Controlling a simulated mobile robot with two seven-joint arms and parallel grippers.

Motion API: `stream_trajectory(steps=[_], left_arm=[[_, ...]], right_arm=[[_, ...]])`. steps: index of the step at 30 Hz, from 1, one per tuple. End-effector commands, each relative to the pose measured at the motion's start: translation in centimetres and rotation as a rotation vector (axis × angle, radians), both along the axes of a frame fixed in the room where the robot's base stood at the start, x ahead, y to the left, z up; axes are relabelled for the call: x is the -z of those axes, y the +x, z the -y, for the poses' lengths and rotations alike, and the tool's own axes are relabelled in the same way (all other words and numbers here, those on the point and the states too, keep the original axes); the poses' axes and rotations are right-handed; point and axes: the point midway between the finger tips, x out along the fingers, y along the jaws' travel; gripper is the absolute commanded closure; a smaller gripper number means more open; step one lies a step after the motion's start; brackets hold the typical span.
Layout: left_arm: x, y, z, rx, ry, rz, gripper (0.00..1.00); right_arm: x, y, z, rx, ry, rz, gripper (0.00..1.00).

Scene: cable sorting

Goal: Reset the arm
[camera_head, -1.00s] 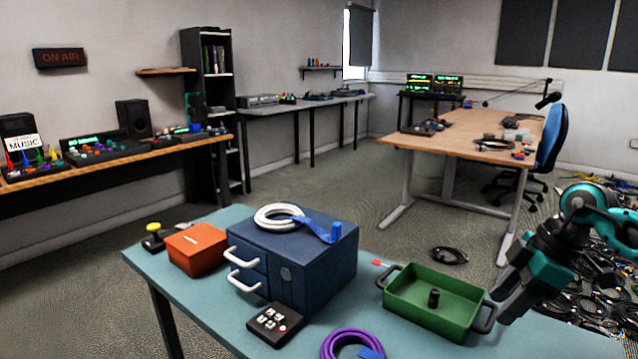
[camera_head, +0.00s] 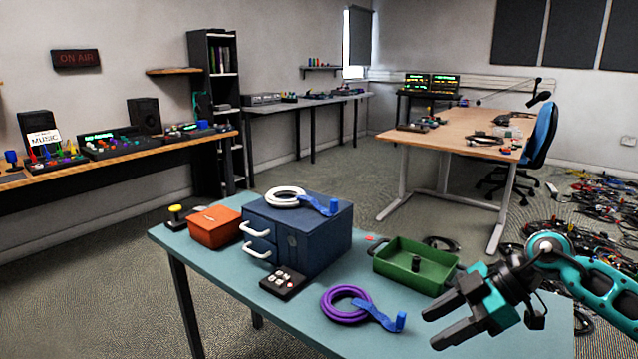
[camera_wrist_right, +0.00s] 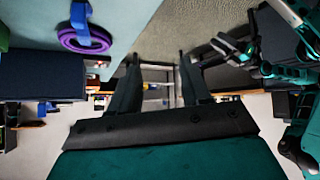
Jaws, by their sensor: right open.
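My right gripper (camera_head: 432,330) is open and empty in the head view. It hangs over the right part of the teal table (camera_head: 235,285), to the right of a purple cable coil (camera_head: 330,306) with a blue strap and below the green tray. In the right wrist view the fingers (camera_wrist_right: 157,75) are spread with nothing between them, and the purple coil (camera_wrist_right: 98,42) shows at upper left.
A blue drawer box (camera_head: 325,240) carries a white cable coil (camera_head: 283,201). An orange box (camera_head: 214,233), a small button pad (camera_head: 283,286) and a green tray (camera_head: 440,281) with a dark object share the table. Bare tabletop lies at the front.

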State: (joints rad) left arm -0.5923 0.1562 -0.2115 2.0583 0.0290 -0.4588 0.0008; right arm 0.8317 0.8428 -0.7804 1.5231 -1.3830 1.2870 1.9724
Motion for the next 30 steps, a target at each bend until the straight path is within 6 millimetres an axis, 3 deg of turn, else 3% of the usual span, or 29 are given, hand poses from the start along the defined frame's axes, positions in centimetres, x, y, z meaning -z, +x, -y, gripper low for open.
stream_trajectory(steps=[1,6,9,12,17,22,27,30], left_arm=[[-0.7,0.2,-0.1,-0.003,0.002,0.005,0.57],[-1.6,0.1,-0.4,-0.011,0.005,0.0,0.57],[-2.2,-0.1,-0.6,-0.02,0.006,0.002,0.57],[-2.5,-0.5,-1.0,-0.028,0.011,-0.007,0.57],[-3.2,-1.0,-1.4,-0.033,0.02,-0.014,0.57],[-4.1,-1.1,-1.7,-0.035,0.029,-0.014,0.57],[-5.2,-1.1,-2.0,-0.039,0.035,-0.004,0.57],[-5.3,-1.3,-2.4,-0.044,0.041,-0.011,0.57]], right_arm=[[-0.1,-0.8,-2.5,-0.039,0.097,0.028,0.53],[-1.7,-2.8,-9.5,-0.066,0.462,0.185,0.53],[-3.1,-3.5,-12.0,0.022,0.662,0.287,0.53],[-4.0,-3.8,-12.8,0.18,0.804,0.375,0.53],[-3.3,-3.9,-11.3,0.53,0.88,0.459,0.53],[1.3,-5.7,-7.5,0.922,0.747,0.433,0.53],[7.7,-11.0,-4.0,1.196,0.482,0.285,0.53],[10.6,-14.6,-2.9,1.27,0.343,0.186,0.53]])
